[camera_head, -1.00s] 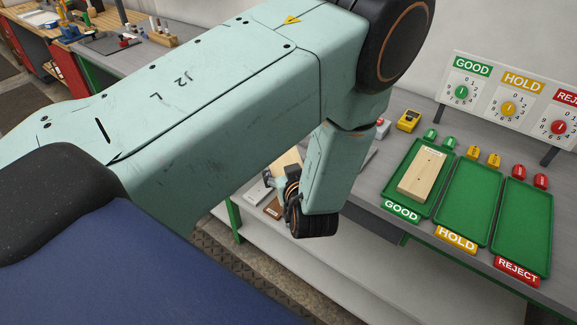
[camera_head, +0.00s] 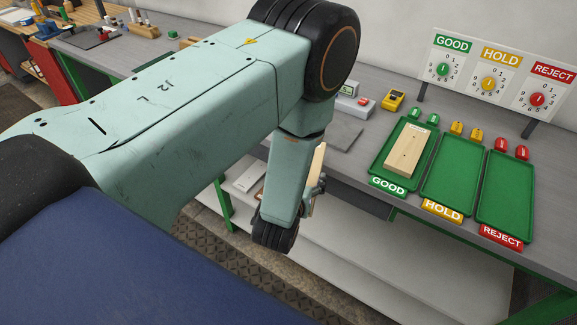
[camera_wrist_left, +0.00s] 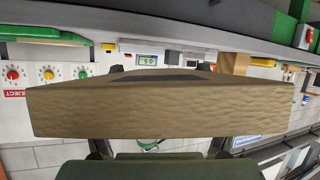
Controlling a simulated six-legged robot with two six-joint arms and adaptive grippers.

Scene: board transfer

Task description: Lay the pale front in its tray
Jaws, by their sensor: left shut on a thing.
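My left gripper (camera_head: 317,188) is mostly hidden behind my own wrist in the head view. It is shut on a pale wooden board (camera_head: 318,163), of which only a narrow strip shows beside the wrist. In the left wrist view the board (camera_wrist_left: 160,108) spans most of the picture, with a dark finger at each side of its middle. Three green trays lie on the bench at the right: GOOD (camera_head: 378,172), HOLD (camera_head: 449,180) and REJECT (camera_head: 505,205). A pale board with small dark holes (camera_head: 410,152) lies in the GOOD tray. My right gripper is not in view.
Green, yellow and red tokens (camera_head: 457,128) stand behind the trays. A dial panel (camera_head: 490,78) rises at the back. A yellow device (camera_head: 393,100) and a small scale-like display (camera_head: 348,89) stand on the bench. The HOLD and REJECT trays are empty.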

